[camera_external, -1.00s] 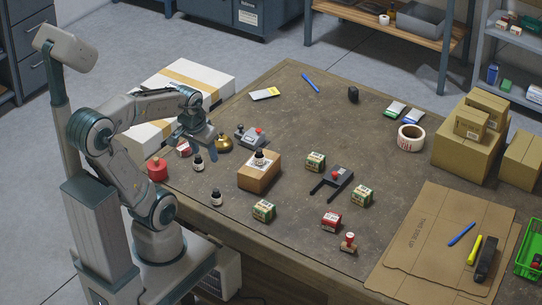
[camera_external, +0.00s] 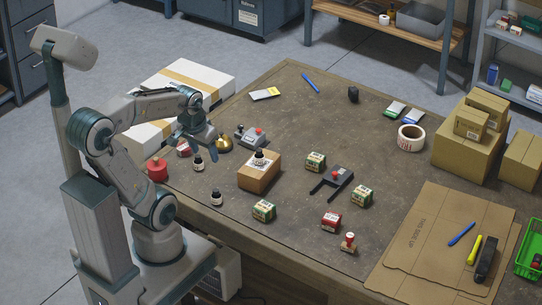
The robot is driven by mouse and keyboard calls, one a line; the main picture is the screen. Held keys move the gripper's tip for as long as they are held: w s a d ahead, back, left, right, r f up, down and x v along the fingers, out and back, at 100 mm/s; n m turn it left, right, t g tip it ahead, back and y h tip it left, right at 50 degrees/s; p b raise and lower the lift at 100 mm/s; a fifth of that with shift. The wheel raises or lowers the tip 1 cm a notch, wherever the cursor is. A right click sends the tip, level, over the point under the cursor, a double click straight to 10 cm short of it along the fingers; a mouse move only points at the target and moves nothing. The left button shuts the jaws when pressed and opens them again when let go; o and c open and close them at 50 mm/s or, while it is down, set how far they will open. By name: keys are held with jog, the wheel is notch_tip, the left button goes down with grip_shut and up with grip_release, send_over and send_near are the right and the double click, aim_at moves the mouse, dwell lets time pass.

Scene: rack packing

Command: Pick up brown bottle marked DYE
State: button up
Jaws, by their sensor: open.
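Three small dark bottles with black caps and pale labels are in view. One bottle (camera_external: 198,164) stands on the table just below my gripper in the picture. A second bottle (camera_external: 216,198) stands nearer the table's front edge. A third bottle (camera_external: 259,159) shows at the top of a small cardboard box (camera_external: 258,178). The labels are too small to read, so I cannot tell which bottle is marked DYE. My gripper (camera_external: 199,151) points down with its fingers apart, close to the first bottle, and holds nothing that I can see.
A brass bell (camera_external: 223,144), a red-and-white box (camera_external: 184,149) and a grey device with a red knob (camera_external: 250,136) crowd around my gripper. A red container (camera_external: 157,169) stands at the left edge. Small boxes and a black forked item (camera_external: 332,182) lie further right.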

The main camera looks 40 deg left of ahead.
jog(key=n+g+b, duration=0.3)
jog(key=n+b, duration=0.3)
jog(key=n, duration=0.6)
send_over(198, 156)
notch_tip(198, 156, down, 12)
notch_tip(198, 156, down, 14)
jog(key=c, duration=1.1)
